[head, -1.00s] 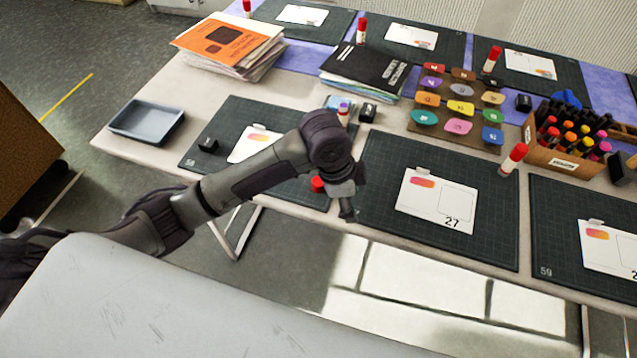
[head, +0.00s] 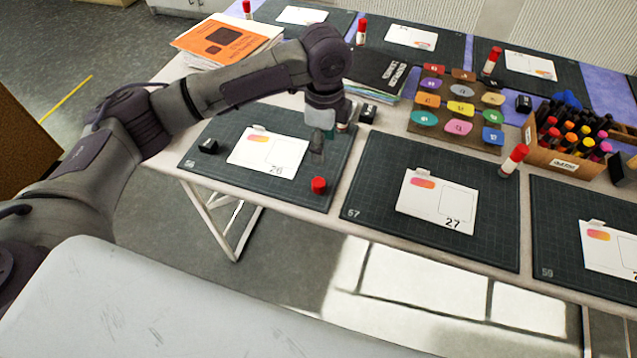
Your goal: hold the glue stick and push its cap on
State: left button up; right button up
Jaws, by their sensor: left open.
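A red cap (head: 318,185) sits by itself on the near right part of the dark cutting mat (head: 225,188) at the left of the table. The glue stick stands just beyond that mat's far right corner. It is now almost wholly hidden behind my left gripper (head: 317,148), so I cannot tell whether they touch. My left gripper is open and points down over the mat, a little beyond the cap and apart from it in the picture. My right gripper is not in view.
A card (head: 268,152) and a black block (head: 208,146) lie on the same mat. Other capped glue sticks (head: 514,160) stand by other mats. A marker box (head: 560,155) is at right. Books (head: 222,42) lie behind my left arm, which hides the blue tray.

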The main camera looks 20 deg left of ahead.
pick_arm(q)
send_over(319, 182)
jog(key=f, duration=0.8)
jog(key=shift+w+d+f, duration=0.2)
jog(key=shift+d+f, duration=0.05)
jog(key=shift+d, duration=0.15)
jog(key=shift+f, duration=0.1)
jog(key=f, duration=0.3)
jog(key=f+p, duration=0.1)
jog(key=f, duration=0.1)
jog(key=shift+s+a, duration=0.25)
jog(key=shift+a, duration=0.15)
jog(key=c, duration=0.8)
